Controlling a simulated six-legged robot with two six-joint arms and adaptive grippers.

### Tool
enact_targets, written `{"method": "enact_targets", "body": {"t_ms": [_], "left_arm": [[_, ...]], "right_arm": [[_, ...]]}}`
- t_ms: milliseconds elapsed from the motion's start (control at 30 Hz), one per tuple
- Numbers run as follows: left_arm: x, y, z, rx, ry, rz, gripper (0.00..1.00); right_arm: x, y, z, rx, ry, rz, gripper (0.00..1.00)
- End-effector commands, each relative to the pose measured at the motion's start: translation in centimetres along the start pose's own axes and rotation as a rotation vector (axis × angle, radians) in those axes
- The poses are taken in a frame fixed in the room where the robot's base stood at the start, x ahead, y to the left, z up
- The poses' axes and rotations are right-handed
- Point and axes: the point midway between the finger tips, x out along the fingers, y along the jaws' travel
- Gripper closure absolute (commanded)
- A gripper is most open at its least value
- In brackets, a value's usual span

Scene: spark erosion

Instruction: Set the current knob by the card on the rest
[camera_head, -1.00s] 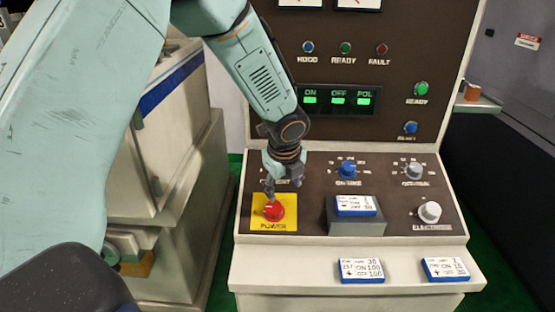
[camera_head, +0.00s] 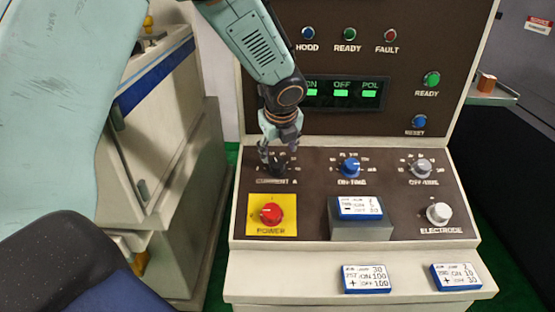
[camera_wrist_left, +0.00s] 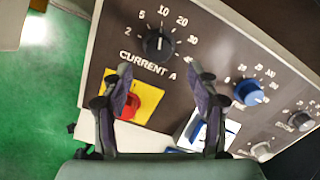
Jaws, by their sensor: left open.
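The black current knob (camera_head: 278,168) is at the upper left of the sloping brown panel. In the wrist view the current knob (camera_wrist_left: 158,45) has a scale of 2, 5, 10, 20 and 30, and its white mark points up near the 10. My left gripper (camera_head: 279,150) is open and empty, with its fingers just over the knob and partly covering it. In the wrist view the gripper (camera_wrist_left: 160,78) has its fingers spread below the knob. The blue-edged white card (camera_head: 360,207) lies on the grey rest (camera_head: 361,231); its minus sign shows, but its small figures are hard to read.
A red power button (camera_head: 271,213) on a yellow plate is below the current knob. Blue (camera_head: 350,167) and grey (camera_head: 421,169) knobs are to the right, above the electrode knob (camera_head: 439,213). Two other cards (camera_head: 367,278) (camera_head: 457,276) lie on the front ledge.

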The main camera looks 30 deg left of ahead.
Motion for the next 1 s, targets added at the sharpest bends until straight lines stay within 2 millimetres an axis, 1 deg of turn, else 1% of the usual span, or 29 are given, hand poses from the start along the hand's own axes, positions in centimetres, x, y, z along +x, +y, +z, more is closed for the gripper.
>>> {"method": "enact_targets", "body": {"t_ms": [33, 200, 300, 400, 533, 767, 1000], "left_arm": [[1.0, 0.2, -0.2, 0.0, 0.004, 0.004, 0.4], [3.7, 0.2, -0.3, -0.001, 0.004, 0.003, 0.4], [4.9, 0.2, -0.3, -0.002, 0.004, 0.002, 0.4], [5.8, 0.1, -0.2, -0.001, 0.003, 0.001, 0.4], [6.3, 0.1, -0.1, -0.001, 0.002, 0.001, 0.4], [6.5, 0.1, 0.1, -0.002, 0.002, 0.0, 0.4], [6.5, 0.1, 0.1, -0.002, 0.002, 0.001, 0.59]], "right_arm": [[0.1, 0.0, 0.0, 0.0, -0.001, 0.0, 0.6], [0.1, 0.0, 0.0, 0.001, -0.001, 0.0, 0.6], [0.1, 0.0, 0.0, 0.0, -0.001, 0.0, 0.6], [0.1, 0.0, 0.0, 0.0, -0.001, 0.0, 0.6], [0.1, 0.0, 0.0, 0.0, 0.0, 0.0, 0.6], [0.1, 0.0, 0.0, 0.0, 0.0, 0.0, 0.6], [0.1, 0.0, 0.0, 0.0, 0.0, 0.0, 0.6]]}}
